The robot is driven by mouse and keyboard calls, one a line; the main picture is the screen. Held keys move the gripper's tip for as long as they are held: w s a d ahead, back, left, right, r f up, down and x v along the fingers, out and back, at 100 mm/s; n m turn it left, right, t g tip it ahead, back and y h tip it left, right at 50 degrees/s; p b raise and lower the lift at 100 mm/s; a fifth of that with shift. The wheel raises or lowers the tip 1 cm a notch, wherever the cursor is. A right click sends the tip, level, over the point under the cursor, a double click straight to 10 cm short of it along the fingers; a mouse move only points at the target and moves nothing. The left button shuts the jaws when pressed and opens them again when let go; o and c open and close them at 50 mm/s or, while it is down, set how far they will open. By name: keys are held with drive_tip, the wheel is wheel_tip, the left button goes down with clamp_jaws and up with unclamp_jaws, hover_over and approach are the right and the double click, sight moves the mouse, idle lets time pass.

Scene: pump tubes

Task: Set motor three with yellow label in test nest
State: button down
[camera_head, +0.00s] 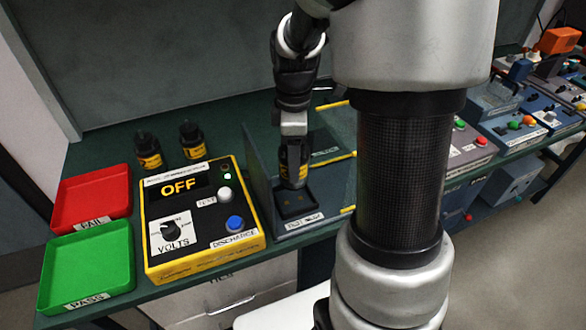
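My gripper (293,135) points down over the test nest (301,222), a grey fixture with a dark recess and an upright side plate. A dark cylindrical motor with a yellow label (291,170) is at my fingertips, and the gripper appears shut on its top end. The motor is upright, with its lower end at or just above the recess; I cannot tell whether it touches the bottom. Its number is too small to read. Two other dark motors with yellow labels, a left one (148,152) and a right one (192,140), stand behind the tester.
The yellow tester (152,257) reads OFF and has a green light, a knob and buttons. A red FAIL tray (68,188) and a green PASS tray (65,245) lie at left, both empty. My arm blocks the middle right. Other equipment (540,130) stands at far right.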

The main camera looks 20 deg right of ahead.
drive_tip(key=shift+w+f+b, duration=0.15)
drive_tip(key=shift+f+b, duration=0.45)
drive_tip(key=shift+f, duration=3)
drive_tip(key=shift+f, duration=0.25)
drive_tip(key=c, duration=0.6)
unclamp_jaws()
drive_tip(key=shift+c, duration=0.2)
